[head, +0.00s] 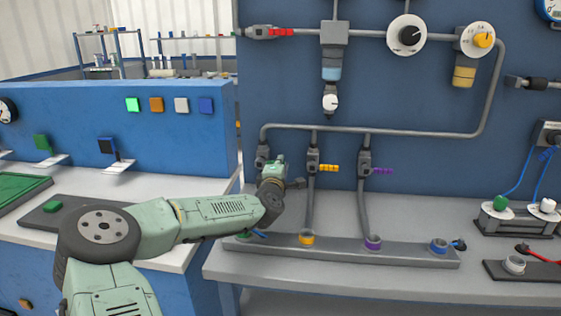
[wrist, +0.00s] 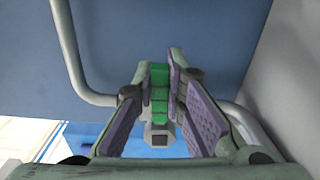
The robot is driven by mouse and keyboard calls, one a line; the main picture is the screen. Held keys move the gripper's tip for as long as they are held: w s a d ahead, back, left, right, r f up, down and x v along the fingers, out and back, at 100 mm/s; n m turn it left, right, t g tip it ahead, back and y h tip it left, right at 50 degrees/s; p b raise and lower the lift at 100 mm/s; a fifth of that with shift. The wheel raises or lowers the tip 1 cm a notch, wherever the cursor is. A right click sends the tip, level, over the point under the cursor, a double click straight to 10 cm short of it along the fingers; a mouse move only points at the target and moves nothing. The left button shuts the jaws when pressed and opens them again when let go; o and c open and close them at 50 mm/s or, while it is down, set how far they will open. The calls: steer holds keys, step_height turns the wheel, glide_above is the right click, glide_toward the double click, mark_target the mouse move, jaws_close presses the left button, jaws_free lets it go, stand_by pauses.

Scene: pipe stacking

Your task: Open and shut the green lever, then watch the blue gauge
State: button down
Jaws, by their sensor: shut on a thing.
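The green lever (wrist: 160,90) shows in the wrist view between the two purple-padded fingers of my gripper (wrist: 164,78), which is shut on it. A grey valve body (wrist: 158,138) shows at its end. In the head view my gripper (head: 280,178) is at the leftmost of three valves on the blue panel, and it hides the green lever. The blue-rimmed gauge (head: 551,8) is at the top right corner of the head view, cut off by the frame edge. Its needle reading is too small to tell.
A yellow lever (head: 329,168) and a purple lever (head: 382,171) are on valves just right of my gripper. Grey pipes run down to a rail (head: 400,254) on the bench. A red lever (head: 281,32) is higher on the panel. The bench front is mostly clear.

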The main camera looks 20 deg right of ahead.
steer(key=shift+f+m, duration=0.1)
steer(key=shift+m, duration=0.2)
stand_by(0.4)
steer(key=c, duration=1.6)
jaws_free()
steer(key=shift+f, duration=0.1)
steer(key=v, duration=1.2)
